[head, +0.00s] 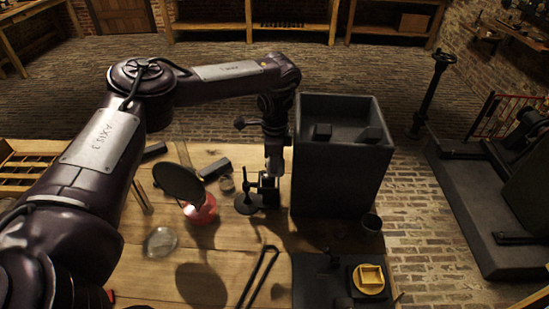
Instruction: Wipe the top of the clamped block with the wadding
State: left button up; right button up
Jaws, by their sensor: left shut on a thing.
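My left gripper (268,186) points down over the wooden table, just left of a large dark open-topped box. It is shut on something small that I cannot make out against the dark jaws. A dark stand with a round base and a thin post (247,203) is close beside it on the left. I cannot pick out the wadding for certain. A yellow square piece (371,275) sits on a round yellow part in a dark fixture at the front right; I cannot tell whether this is the clamped block. My right gripper is not in view.
The tall dark box (341,165) stands right of the gripper. A dark disc (178,184) tilts above a red base (203,210). Long black tongs (258,276) lie in front.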

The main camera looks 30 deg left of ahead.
pick_arm(q)
jog(key=shift+f+b, duration=0.3)
jog(key=shift+f, duration=0.5)
jog(key=shift+s+a+r+p, duration=0.2)
jog(key=shift+s+a+p, duration=0.05)
jog(key=shift+a+p, duration=0.35)
jog(key=shift+s+f+p, duration=0.2)
jog(key=shift+f+p, duration=0.1)
jog(key=shift+p, duration=0.45)
jog(key=shift+w+d, duration=0.3)
jog(key=shift+d, duration=0.4)
jog(key=shift+c, duration=0.8)
